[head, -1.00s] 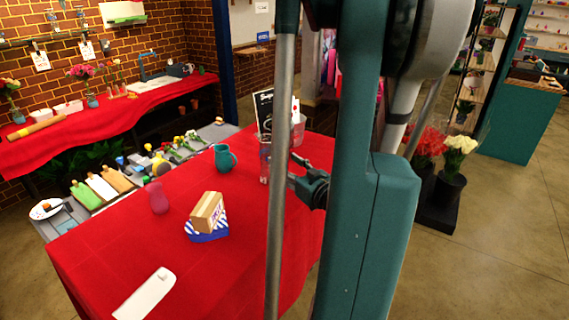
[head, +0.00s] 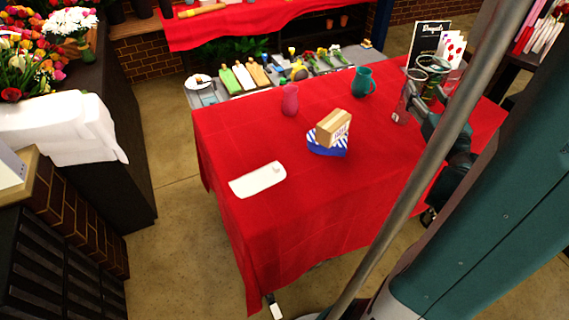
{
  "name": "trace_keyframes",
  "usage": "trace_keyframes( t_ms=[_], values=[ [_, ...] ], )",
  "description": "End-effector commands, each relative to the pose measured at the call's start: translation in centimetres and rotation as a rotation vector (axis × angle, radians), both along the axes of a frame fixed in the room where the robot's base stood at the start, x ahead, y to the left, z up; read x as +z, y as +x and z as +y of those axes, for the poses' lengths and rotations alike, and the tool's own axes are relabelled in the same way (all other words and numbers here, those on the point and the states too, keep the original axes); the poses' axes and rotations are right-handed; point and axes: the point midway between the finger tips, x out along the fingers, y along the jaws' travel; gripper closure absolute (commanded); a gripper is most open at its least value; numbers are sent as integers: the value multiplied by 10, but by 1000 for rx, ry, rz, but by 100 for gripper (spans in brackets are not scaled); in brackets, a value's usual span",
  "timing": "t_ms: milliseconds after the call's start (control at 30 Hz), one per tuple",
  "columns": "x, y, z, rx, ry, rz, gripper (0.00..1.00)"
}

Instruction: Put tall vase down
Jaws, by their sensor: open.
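A tall, clear glass vase (head: 402,106) stands upright on the red-covered table (head: 300,205), toward its right side in the head view. The red cloth tints it. My gripper (head: 416,100) is just to the right of this vase, with its jaws open. Part of the gripper overlaps the vase, and I cannot tell whether the fingers touch it. My own arm hides some of the table at the right.
A teal pitcher (head: 363,82), a pink vase (head: 290,100), a cardboard box (head: 333,127) on a blue striped heart-shaped piece (head: 327,151) and a white tray (head: 257,180) are on the table. A black sign (head: 430,38) stands behind the vase. The front middle is clear.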

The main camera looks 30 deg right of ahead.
Motion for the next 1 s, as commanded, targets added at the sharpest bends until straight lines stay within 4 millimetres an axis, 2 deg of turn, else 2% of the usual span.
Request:
trace_keyframes(
  t_ms=[200, 500, 733, 1000],
  values=[
    [45, 28, 19, -50, -34, -48, 48],
    [87, 56, 48, -135, -33, -67, 48],
    [101, 71, 78, -186, 1, -34, 48],
    [97, 84, 124, -215, 63, 56, 48]
  ],
)
